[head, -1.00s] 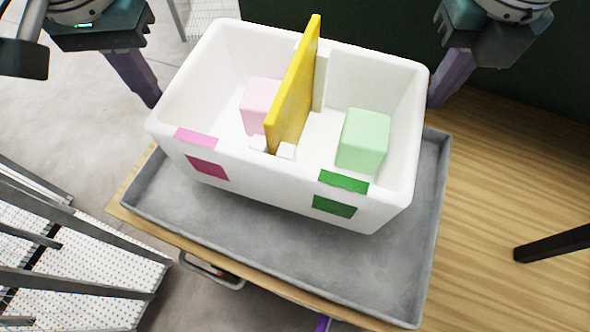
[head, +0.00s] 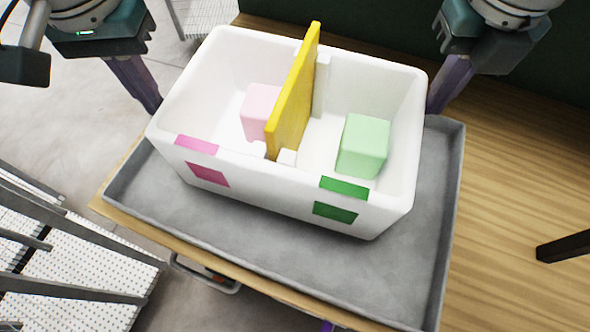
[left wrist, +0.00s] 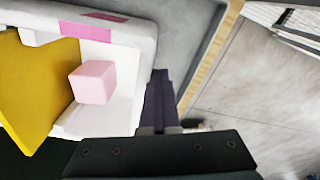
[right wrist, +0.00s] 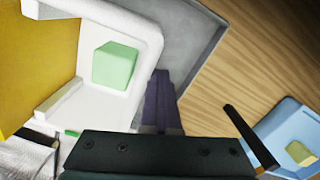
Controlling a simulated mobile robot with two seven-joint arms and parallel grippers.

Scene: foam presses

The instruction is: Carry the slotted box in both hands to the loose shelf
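The white slotted box (head: 270,188) is between my two grippers, above the grey rimmed tray (head: 400,275), which may be the loose shelf. I cannot tell if it touches the tray. A yellow divider (head: 295,95) stands tilted in its slots. A pink block (head: 259,110) is left of it and a green block (head: 363,146) right of it. My left gripper (head: 150,100) is shut, its fingers against the box's left outer wall. My right gripper (head: 437,100) is shut, its fingers against the right outer wall. The fingers also show in the left wrist view (left wrist: 157,95) and right wrist view (right wrist: 158,98).
The tray lies on a wooden table (head: 520,170). A dark bar (head: 565,245) juts in at the right. A blue tray (right wrist: 285,135) with a yellow block (right wrist: 299,153) shows in the right wrist view. White perforated steps (head: 70,270) stand at lower left.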

